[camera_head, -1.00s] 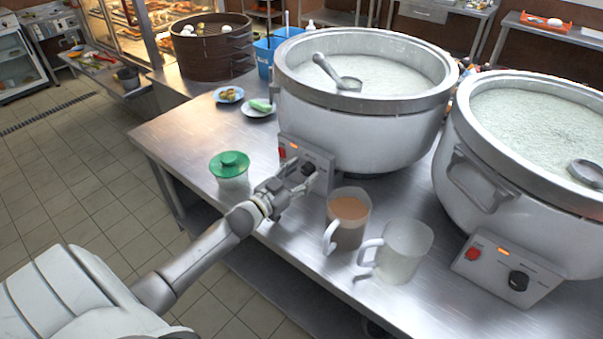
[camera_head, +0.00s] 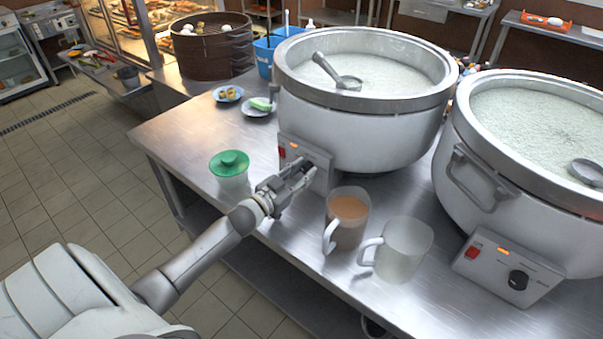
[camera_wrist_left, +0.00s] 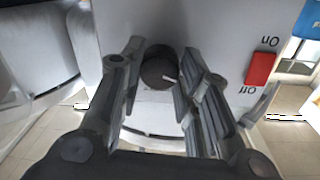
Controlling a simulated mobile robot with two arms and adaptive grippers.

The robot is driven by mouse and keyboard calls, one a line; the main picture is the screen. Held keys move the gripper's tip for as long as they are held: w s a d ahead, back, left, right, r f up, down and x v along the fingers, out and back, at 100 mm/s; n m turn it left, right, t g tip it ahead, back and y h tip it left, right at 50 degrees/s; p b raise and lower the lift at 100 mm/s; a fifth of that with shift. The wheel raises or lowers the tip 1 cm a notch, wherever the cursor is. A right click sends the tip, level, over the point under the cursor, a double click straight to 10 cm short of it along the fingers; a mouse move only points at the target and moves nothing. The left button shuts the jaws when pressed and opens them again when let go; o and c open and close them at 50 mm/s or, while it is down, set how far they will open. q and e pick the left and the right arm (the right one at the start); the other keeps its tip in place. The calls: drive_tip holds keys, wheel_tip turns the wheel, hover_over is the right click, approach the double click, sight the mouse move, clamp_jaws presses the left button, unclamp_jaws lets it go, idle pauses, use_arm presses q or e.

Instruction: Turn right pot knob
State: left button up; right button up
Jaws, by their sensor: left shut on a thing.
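The right pot (camera_head: 535,150) has a control panel with a black knob (camera_head: 518,280), a red switch (camera_head: 472,252) and a lit orange lamp. No gripper is near that knob. The left pot (camera_head: 365,125) has a similar panel, with its red switch (camera_head: 282,152) showing. My left gripper (camera_head: 300,178) is at this left panel. In the left wrist view, the left pot's black knob (camera_wrist_left: 158,68) with a white mark sits between the fingers (camera_wrist_left: 160,85), which are shut on it. The fingers hide this knob in the head view. My right gripper is out of view.
A green-lidded jar (camera_head: 230,168) stands left of my left gripper. A mug of brown drink (camera_head: 347,215) and a frosted mug (camera_head: 403,250) stand to its right, near the front edge. Ladles lie in both pots. Small plates and a steamer (camera_head: 212,48) are behind.

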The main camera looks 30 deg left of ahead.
use_arm(q)
drive_tip(key=m, duration=0.6)
drive_tip(key=shift+m, duration=0.3)
drive_tip(key=m, duration=0.3)
drive_tip(key=shift+m+y+b, duration=0.3)
drive_tip(key=shift+m+b, duration=0.15)
drive_tip(key=shift+m, duration=1.35)
drive_tip(key=o, duration=1)
drive_tip(key=shift+o, duration=0.2)
